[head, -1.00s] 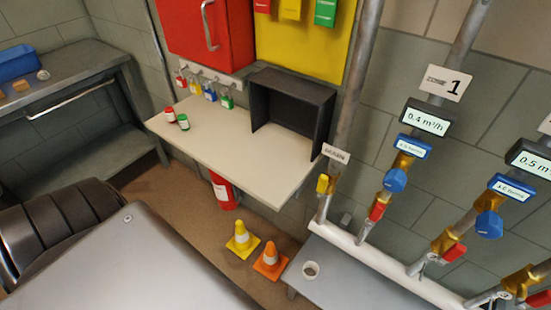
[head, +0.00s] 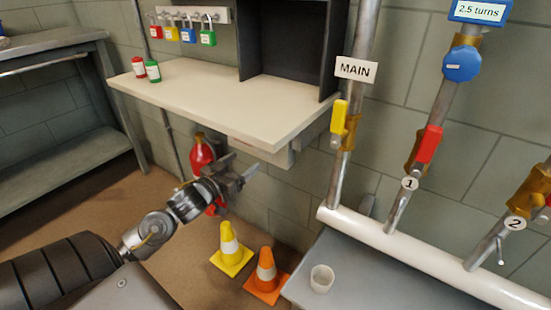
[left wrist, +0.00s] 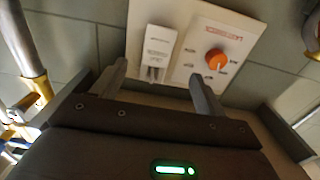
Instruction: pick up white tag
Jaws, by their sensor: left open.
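A white tag-like piece (left wrist: 157,50) with small print shows in the left wrist view, upright against a pale panel (left wrist: 228,28). I cannot tell how it is fixed. An orange knob (left wrist: 215,59) is on the panel to its right. My left gripper (head: 240,167) is open in the head view, below the front edge of the pale shelf (head: 205,95). In the left wrist view its fingers (left wrist: 158,78) stand on either side below the white piece, with nothing seen between them. The white piece cannot be made out in the head view. My right gripper is not in view.
A red extinguisher (head: 203,152) stands behind my left gripper. A yellow cone (head: 231,250) and an orange cone (head: 266,275) are on the floor. Pipes with a yellow handle (head: 339,117) and a MAIN sign (head: 356,69) are at the right. A white cup (head: 321,278) sits on a grey bench.

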